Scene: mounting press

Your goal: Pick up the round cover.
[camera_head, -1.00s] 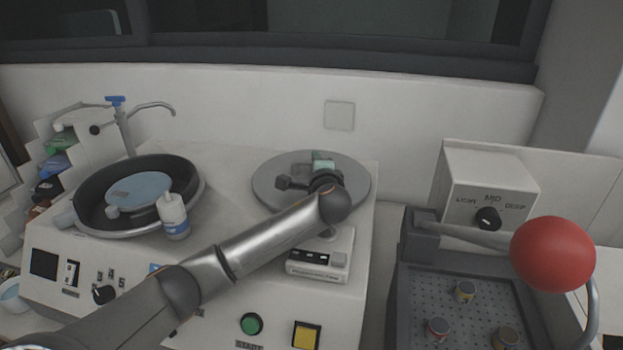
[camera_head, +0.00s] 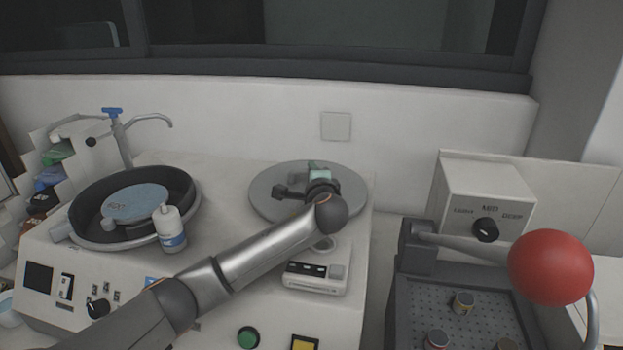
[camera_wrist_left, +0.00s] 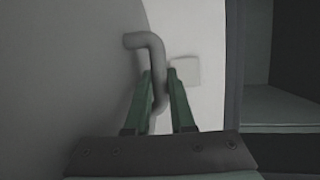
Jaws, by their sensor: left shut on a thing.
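The round cover (camera_head: 264,200) is a flat grey disc over the right part of the white machine top. Its bent grey handle (camera_wrist_left: 156,62) shows in the left wrist view, with the disc's face (camera_wrist_left: 70,70) filling the left side. My left gripper (camera_head: 316,172) is over the middle of the cover. Its green fingers (camera_wrist_left: 160,85) are on either side of the handle, shut on it. My forearm and wrist hide part of the cover's front. I cannot tell whether the cover touches the machine. My right gripper is not in view.
A black bowl (camera_head: 180,190) with a blue disc (camera_head: 137,203) and a white bottle (camera_head: 170,230) are at left. A small white device (camera_head: 315,278) sits in front of the cover. The red-knobbed lever (camera_head: 550,267) stands at right. The wall (camera_head: 230,120) is close behind.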

